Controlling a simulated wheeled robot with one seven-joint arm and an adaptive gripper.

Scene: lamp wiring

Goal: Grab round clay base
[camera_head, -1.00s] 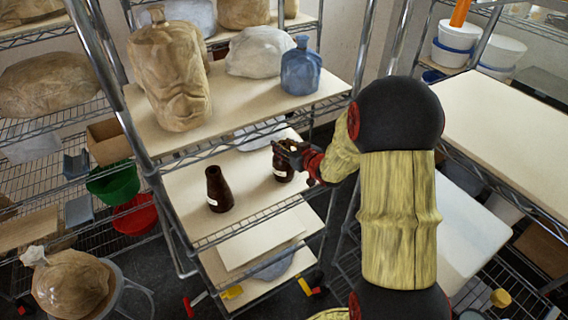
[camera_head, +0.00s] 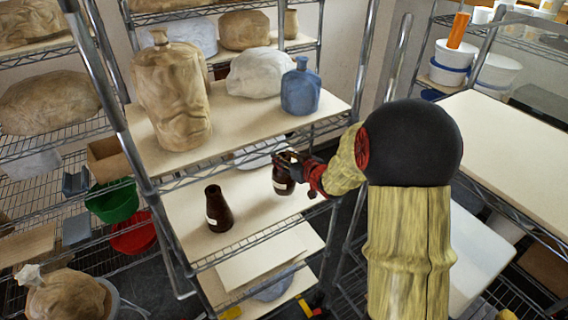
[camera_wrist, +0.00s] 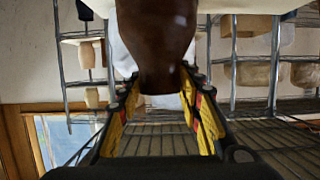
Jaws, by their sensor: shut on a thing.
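A dark brown bottle-shaped clay piece (camera_head: 283,183) with a pale label is in my gripper (camera_head: 289,160) over the right part of the middle shelf board. Whether its bottom touches the board is hard to tell. In the wrist view, the brown piece (camera_wrist: 156,35) fills the top middle, between the fingers of my gripper (camera_wrist: 162,88), which are shut on it. A second dark brown bottle-shaped piece (camera_head: 218,209), also labelled, stands upright on the same board, to the left of my gripper and apart from it.
The upper board (camera_head: 230,122) overhangs the middle shelf and carries a large tan vessel (camera_head: 172,95), a wrapped white lump (camera_head: 256,73) and a blue bottle (camera_head: 301,88). A metal post (camera_head: 115,120) stands at the left. A pale table top (camera_head: 510,145) at the right is clear.

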